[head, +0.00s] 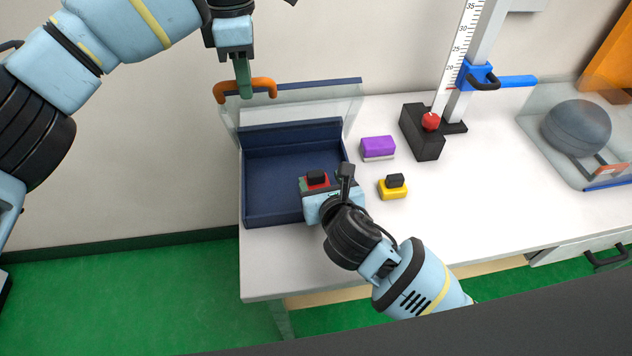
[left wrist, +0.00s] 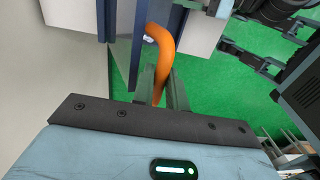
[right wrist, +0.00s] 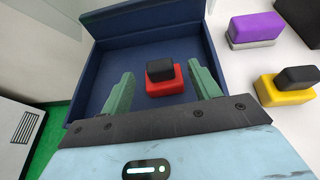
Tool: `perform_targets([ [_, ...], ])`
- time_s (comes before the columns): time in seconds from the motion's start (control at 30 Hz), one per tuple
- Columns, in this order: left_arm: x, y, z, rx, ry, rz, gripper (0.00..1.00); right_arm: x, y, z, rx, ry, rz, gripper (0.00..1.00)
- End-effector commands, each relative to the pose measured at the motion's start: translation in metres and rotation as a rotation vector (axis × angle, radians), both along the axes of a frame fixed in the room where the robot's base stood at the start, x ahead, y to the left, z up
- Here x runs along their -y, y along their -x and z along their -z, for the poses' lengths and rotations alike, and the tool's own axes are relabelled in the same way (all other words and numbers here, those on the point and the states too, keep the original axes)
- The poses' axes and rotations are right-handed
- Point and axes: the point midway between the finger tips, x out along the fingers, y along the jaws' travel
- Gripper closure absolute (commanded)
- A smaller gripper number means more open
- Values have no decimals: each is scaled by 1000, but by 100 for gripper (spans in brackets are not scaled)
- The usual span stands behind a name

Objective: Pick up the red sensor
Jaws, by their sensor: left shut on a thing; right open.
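The red sensor (right wrist: 166,86), a red block with a black top, lies in the blue box (right wrist: 93,85). In the head view the red sensor (head: 316,181) shows near the box's front right. My right gripper (right wrist: 160,75) is open, with its green fingers on either side of the red sensor; whether they touch it I cannot tell. In the head view my right gripper (head: 326,183) partly hides the sensor. My left gripper (head: 244,88) is shut on the orange handle (head: 265,86) of the box's clear raised lid (head: 300,105).
Right of the box are a purple block (head: 378,147) and a yellow sensor (head: 392,188) with a black top. Behind them stands the drop tower's black base (head: 424,141) with a red ball (head: 431,121). A clear case (head: 540,110) holds a dark ball (head: 577,127).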

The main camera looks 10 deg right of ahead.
Motion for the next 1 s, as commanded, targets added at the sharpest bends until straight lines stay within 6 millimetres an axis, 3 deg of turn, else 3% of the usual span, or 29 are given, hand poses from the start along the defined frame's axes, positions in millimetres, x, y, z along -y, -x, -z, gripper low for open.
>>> perform_targets([
  [0.4, -2, -1, 4, -3, -3, -5, 100, -6, -40, 22, -2, 1, 1, 38],
  [0.7, -2, -1, 4, -3, -3, -5, 100, -6, -44, 23, -1, 1, 0, 38],
  [1.0, -2, -1, 4, -3, -3, -5, 100, -6, -43, 23, -1, 0, 0, 75],
])
